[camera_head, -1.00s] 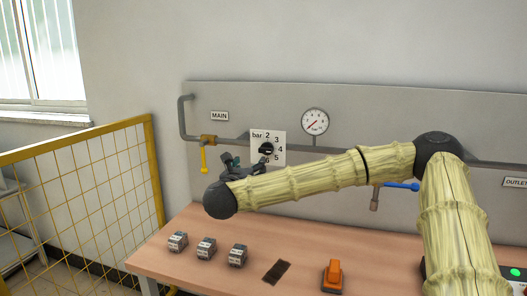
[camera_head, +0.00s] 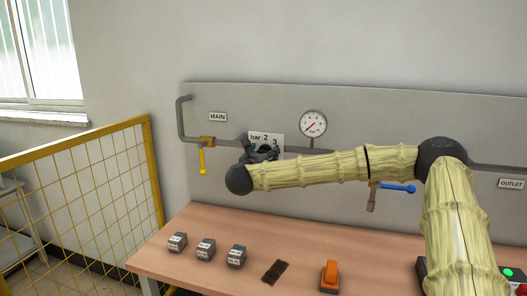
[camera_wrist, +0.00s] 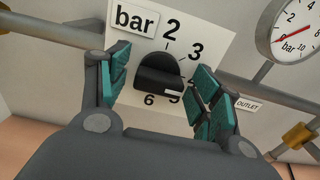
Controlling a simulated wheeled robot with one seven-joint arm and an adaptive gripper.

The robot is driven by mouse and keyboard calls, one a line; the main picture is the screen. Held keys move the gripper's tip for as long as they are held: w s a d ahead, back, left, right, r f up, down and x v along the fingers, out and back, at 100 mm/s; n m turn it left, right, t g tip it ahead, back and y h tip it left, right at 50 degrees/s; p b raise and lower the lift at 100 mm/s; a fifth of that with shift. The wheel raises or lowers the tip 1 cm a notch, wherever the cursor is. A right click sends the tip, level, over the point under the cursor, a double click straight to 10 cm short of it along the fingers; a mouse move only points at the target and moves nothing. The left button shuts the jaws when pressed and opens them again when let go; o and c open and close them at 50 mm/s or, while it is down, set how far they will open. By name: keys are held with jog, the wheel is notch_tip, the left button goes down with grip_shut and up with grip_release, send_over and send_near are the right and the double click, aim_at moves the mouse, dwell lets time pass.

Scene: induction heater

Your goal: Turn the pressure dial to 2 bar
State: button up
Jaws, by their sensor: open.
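The pressure dial is a black knob (camera_wrist: 158,74) on a white plate (camera_wrist: 205,28) marked bar, with 2, 3, 5 and 6 legible in the wrist view. My gripper (camera_wrist: 158,88) is open, with one teal-padded finger on each side of the knob; contact is not clear. In the head view my gripper (camera_head: 262,154) covers the lower part of the dial plate (camera_head: 258,136).
A round gauge (camera_head: 313,124) right of the dial has its red needle near the low end. A yellow-handled valve (camera_head: 204,157) is on the pipe to the left, a blue-handled one (camera_head: 398,189) to the right. Several items lie on the table (camera_head: 190,219) below.

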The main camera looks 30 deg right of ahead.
jog(key=shift+w+d, duration=0.15)
jog(key=c, duration=1)
jog(key=shift+c, duration=0.2)
